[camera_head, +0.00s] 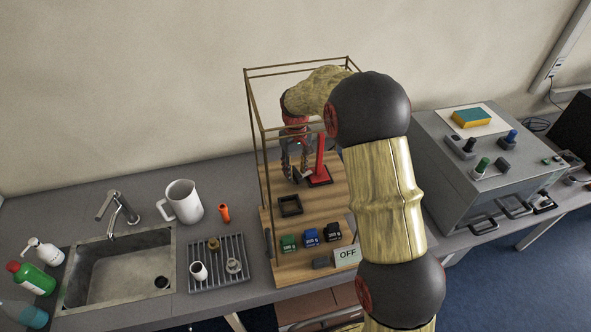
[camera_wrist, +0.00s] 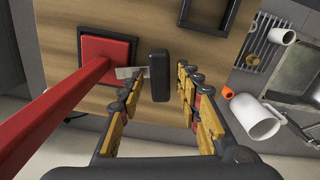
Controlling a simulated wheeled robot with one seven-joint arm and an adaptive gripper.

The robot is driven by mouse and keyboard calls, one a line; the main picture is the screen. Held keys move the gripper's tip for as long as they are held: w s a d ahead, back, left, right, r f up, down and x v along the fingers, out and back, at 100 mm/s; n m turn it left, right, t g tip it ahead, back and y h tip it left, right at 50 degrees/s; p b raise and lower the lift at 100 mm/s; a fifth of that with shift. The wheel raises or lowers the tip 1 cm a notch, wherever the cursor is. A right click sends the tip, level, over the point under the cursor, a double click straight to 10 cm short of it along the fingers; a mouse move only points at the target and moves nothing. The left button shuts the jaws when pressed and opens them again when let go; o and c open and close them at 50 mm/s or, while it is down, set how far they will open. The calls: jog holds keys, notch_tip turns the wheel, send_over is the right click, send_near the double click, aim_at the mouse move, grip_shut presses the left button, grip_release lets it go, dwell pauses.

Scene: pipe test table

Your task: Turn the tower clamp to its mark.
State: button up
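The red tower (camera_head: 321,158) stands upright on a dark square base with a red top on the wooden board. In the wrist view the red post (camera_wrist: 60,115) runs along the left, above its base (camera_wrist: 105,48). A short grey metal arm (camera_wrist: 126,73) joins a black block-shaped handle (camera_wrist: 159,84), apparently the clamp. My gripper (camera_head: 294,170) points down just left of the tower. In the wrist view its fingers (camera_wrist: 160,72) stand apart either side of the handle, with a gap on each side. I cannot make out a mark.
A thin brass-coloured frame (camera_head: 258,105) surrounds the wooden board (camera_head: 283,262). A black square holder (camera_head: 290,206) and several coloured blocks lie nearer the front. A sink, white jug (camera_head: 181,202) and drying rack (camera_head: 218,264) are left; a grey control box (camera_head: 455,190) is right.

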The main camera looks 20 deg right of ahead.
aim_at(296, 172)
dwell(0.3)
notch_tip(296, 172, up, 12)
jog(key=shift+f, duration=0.1)
dwell(0.4)
jog(key=shift+c, duration=0.4)
